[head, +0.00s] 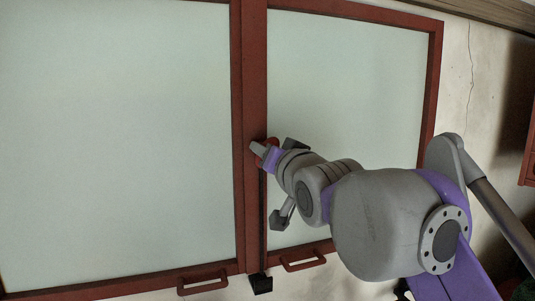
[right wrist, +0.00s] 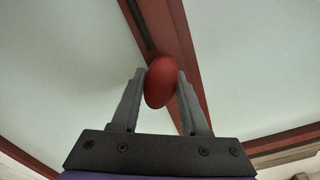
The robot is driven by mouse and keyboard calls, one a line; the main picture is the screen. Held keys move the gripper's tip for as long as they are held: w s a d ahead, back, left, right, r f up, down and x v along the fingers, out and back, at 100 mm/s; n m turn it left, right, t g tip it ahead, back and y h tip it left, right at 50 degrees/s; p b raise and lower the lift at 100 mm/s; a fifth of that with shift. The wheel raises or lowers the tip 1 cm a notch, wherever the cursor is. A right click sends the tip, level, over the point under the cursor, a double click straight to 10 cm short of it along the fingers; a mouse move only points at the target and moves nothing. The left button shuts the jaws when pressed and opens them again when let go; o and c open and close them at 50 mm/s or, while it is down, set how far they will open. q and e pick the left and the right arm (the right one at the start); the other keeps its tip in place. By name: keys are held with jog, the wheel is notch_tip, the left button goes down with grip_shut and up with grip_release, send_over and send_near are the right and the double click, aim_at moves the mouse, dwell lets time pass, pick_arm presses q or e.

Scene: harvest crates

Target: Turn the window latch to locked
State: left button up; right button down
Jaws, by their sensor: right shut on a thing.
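The window has a red frame and a red centre post (head: 253,60) between two pale panes. The latch handle (right wrist: 160,84), a red rounded piece, sits between the fingers of my right gripper (right wrist: 160,74) in the right wrist view. The fingers are shut on it, one on each side. In the head view my right gripper (head: 261,153) is at the centre post, and it and the wrist hide most of the latch. A dark rod (head: 263,225) runs down the post below it to a black block (head: 260,284). My left gripper is not in view.
Two red pull handles sit at the bottom of the window, one on the left (head: 203,281) and one on the right (head: 303,262). A cracked pale wall (head: 475,75) lies to the right. A red-framed piece (head: 529,150) shows at the right edge.

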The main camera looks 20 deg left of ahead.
jog(key=m, duration=0.5)
jog(key=shift+m+b, duration=0.3)
jog(key=m, duration=0.5)
jog(key=shift+m, duration=0.4)
jog(key=shift+c, duration=2.1)
grip_release()
jog(key=shift+b, duration=0.3)
